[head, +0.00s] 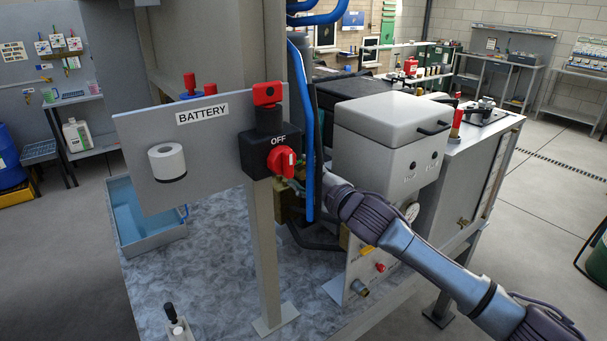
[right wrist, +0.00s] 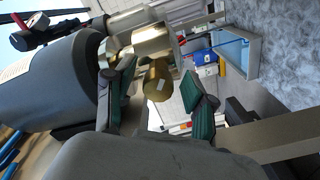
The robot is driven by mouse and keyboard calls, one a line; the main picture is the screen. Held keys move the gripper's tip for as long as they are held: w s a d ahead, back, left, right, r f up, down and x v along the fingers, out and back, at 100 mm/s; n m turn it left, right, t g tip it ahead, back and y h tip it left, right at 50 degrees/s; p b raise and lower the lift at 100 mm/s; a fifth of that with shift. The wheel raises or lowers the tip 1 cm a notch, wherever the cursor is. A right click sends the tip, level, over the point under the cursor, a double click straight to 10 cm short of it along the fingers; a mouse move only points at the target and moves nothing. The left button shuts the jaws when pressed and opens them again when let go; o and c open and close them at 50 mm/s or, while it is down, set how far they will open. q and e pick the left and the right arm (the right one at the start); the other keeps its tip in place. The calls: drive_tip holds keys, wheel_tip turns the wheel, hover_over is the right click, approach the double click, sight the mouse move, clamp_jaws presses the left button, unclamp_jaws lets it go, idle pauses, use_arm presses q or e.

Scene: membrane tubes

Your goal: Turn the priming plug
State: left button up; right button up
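A brass plug (right wrist: 156,82) with a small pale mark, which looks like the priming plug, shows in the right wrist view below a larger pale brass fitting (right wrist: 150,38). My right gripper (right wrist: 158,98) is open, with green-padded fingers on either side of the plug's line. The left finger overlaps the brass fittings in the picture; I cannot tell whether it touches. The right finger is apart from the plug. In the head view my right arm reaches in from the right, and its gripper is mostly hidden behind the blue hose (head: 309,150). My left gripper is not in view.
A grey panel (head: 215,135) with a red battery switch (head: 281,161) stands on a post in front of the gripper. A dark grey cylinder (right wrist: 55,85) lies close to the left finger. A light grey box (head: 385,140) stands behind my right arm. A blue tray (head: 150,235) sits at left.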

drive_tip(key=shift+s+d, duration=0.1)
drive_tip(key=v, duration=1.1)
drive_tip(key=shift+s+d, duration=0.25)
drive_tip(key=shift+s, duration=0.05)
